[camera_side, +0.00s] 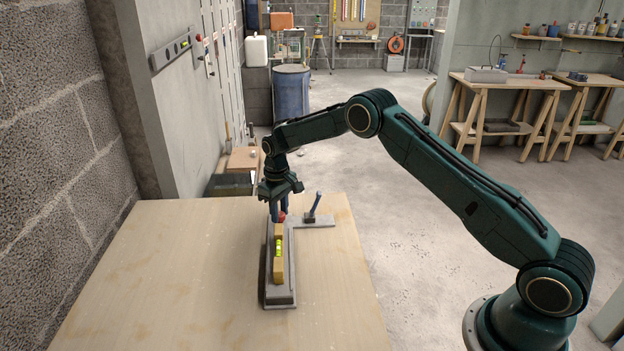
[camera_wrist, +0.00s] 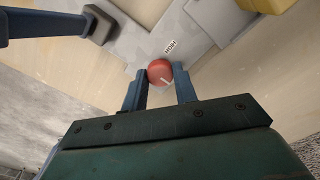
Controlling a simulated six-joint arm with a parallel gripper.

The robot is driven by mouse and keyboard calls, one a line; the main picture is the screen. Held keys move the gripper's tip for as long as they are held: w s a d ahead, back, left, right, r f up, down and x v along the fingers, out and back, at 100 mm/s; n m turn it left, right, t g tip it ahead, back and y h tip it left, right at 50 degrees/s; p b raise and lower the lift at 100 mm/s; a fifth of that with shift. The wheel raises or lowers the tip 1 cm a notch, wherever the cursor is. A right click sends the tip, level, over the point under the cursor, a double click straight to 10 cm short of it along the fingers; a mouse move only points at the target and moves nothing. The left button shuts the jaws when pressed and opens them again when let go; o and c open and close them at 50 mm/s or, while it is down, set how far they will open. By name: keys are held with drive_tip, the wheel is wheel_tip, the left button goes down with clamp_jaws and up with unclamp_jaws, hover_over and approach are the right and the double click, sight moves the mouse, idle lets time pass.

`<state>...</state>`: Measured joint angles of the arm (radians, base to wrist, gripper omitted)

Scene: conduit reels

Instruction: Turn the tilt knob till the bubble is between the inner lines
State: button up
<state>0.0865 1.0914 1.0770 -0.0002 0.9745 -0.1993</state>
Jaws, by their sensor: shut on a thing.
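The red tilt knob (camera_wrist: 160,72) has a white pointer line and sits between the two fingertips of my gripper (camera_wrist: 161,80) in the wrist view. My gripper is shut on it. In the side view only a bit of the knob (camera_side: 282,216) shows beside my gripper (camera_side: 276,212), at the far end of the grey stand (camera_side: 280,300). A yellow level (camera_side: 278,268) with a bright green vial (camera_side: 278,246) lies along the stand. The bubble and the inner lines are too small to tell. In the wrist view only a corner of the level (camera_wrist: 268,5) shows.
A small label (camera_wrist: 170,47) is by the knob. The wooden table (camera_side: 170,270) is clear around the stand.

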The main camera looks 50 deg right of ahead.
sight(280, 214)
drive_tip(key=o, duration=1)
drive_tip(key=shift+c, duration=0.2)
wheel_tip(280, 214, up, 14)
idle(0.4)
